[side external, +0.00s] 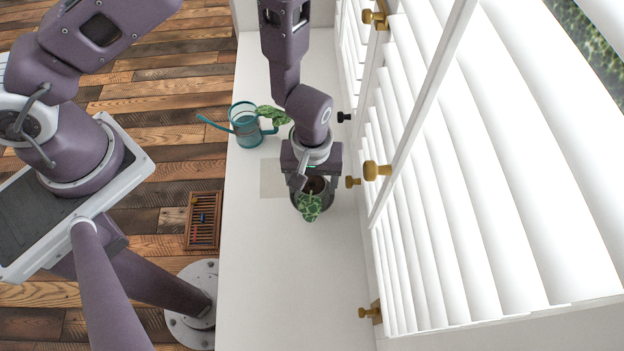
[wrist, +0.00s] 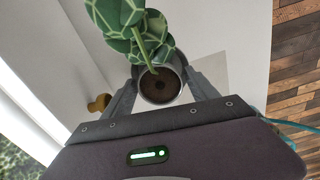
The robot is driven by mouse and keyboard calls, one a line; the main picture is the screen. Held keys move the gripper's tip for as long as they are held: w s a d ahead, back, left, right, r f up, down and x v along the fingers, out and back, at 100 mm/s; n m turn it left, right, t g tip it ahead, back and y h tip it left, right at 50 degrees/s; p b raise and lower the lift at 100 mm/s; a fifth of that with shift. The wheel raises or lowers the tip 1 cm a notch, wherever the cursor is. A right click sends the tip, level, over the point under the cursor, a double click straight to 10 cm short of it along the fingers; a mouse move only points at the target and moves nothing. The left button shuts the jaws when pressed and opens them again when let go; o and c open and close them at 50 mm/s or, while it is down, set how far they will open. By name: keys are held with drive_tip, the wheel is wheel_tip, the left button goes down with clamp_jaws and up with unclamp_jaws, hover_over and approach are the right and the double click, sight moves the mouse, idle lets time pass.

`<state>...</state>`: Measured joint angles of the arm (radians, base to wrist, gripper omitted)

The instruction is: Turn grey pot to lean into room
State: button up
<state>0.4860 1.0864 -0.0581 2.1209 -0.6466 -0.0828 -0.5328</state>
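The grey pot (side external: 326,202) stands on the white sill, partly hidden by my gripper in the side view. The wrist view shows its round rim and dark soil (wrist: 158,86). Its plant (side external: 309,208) has green patterned leaves, which also show in the wrist view (wrist: 128,28). The stem leans mostly along the sill, toward the side camera, rather than straight into the room. My gripper (wrist: 162,84) points down over the pot, with one finger on each side of it. The fingers are very close to the pot; I cannot tell whether they press on it.
A teal watering can (side external: 246,128) stands farther along the sill, beside other green leaves (side external: 273,115). A pale square (side external: 271,179) lies left of the pot. Louvred shutters with brass knobs (side external: 372,170) border the right. The near sill is clear.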

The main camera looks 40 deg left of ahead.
drive_tip(key=shift+o, duration=0.7)
drive_tip(key=shift+r, duration=0.1)
wheel_tip(320, 180, up, 16)
drive_tip(key=w+m+h, duration=0.1)
drive_tip(key=w, duration=0.1)
wheel_tip(320, 180, up, 13)
drive_tip(key=m+t+h, duration=0.2)
drive_tip(key=m, duration=0.1)
hover_over(316, 179)
drive_tip(key=s+a, duration=0.2)
drive_tip(key=a, duration=0.2)
drive_tip(key=s+a+r+m+t+y, duration=0.3)
drive_tip(key=s+a+r, duration=0.6)
drive_tip(key=s+a, duration=0.3)
drive_tip(key=shift+s+r+m+t, duration=0.25)
drive_tip(key=shift+s+m+t, duration=0.05)
drive_tip(key=shift+s, duration=0.35)
